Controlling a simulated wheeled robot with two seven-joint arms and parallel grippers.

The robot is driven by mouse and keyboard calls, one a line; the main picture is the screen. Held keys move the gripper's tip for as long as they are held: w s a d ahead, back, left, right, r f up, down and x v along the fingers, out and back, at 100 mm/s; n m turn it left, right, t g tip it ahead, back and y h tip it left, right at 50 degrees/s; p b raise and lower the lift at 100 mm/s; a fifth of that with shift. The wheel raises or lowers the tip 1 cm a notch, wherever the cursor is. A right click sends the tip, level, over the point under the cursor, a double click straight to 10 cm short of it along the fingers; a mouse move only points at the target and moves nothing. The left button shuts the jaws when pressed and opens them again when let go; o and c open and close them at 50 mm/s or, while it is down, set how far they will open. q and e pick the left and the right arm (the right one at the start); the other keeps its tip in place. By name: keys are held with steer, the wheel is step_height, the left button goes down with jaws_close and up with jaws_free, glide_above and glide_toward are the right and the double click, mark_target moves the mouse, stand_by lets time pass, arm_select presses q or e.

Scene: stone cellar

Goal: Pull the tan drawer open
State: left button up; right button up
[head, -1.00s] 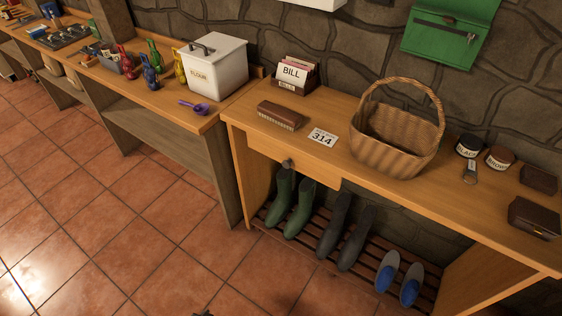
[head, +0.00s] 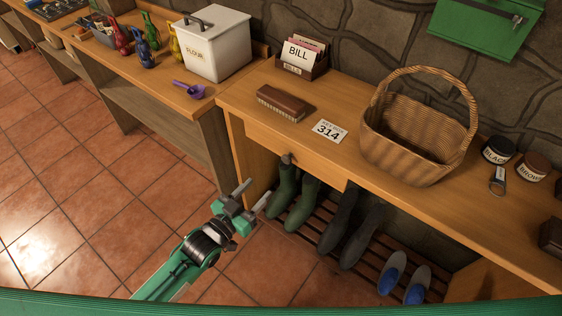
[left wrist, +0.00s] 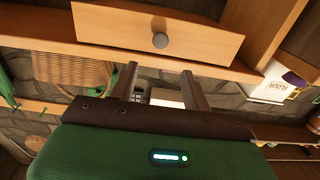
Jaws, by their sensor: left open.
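The tan drawer (head: 304,161) sits under the top of the wooden bench, with a round grey knob (head: 287,158) on its front. It looks shut or nearly so. In the left wrist view the drawer front (left wrist: 205,32) and its knob (left wrist: 160,40) are beyond the fingers. My left gripper (head: 256,192) is open and empty, below and to the left of the knob in the head view, apart from it. In the left wrist view its two fingers (left wrist: 158,84) point towards the drawer. My right gripper is not in view.
Green boots (head: 300,200), dark boots (head: 350,235) and blue shoes stand on a slatted rack (head: 330,253) below. The bench top holds a brush (head: 281,103), a 314 card (head: 328,131) and a wicker basket (head: 400,150). The tiled floor at left is clear.

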mark_target(285, 160)
arm_select(q)
steer(key=x, duration=1.2)
steer(key=shift+p, duration=0.4)
steer(key=shift+s+a, duration=0.1)
jaws_close()
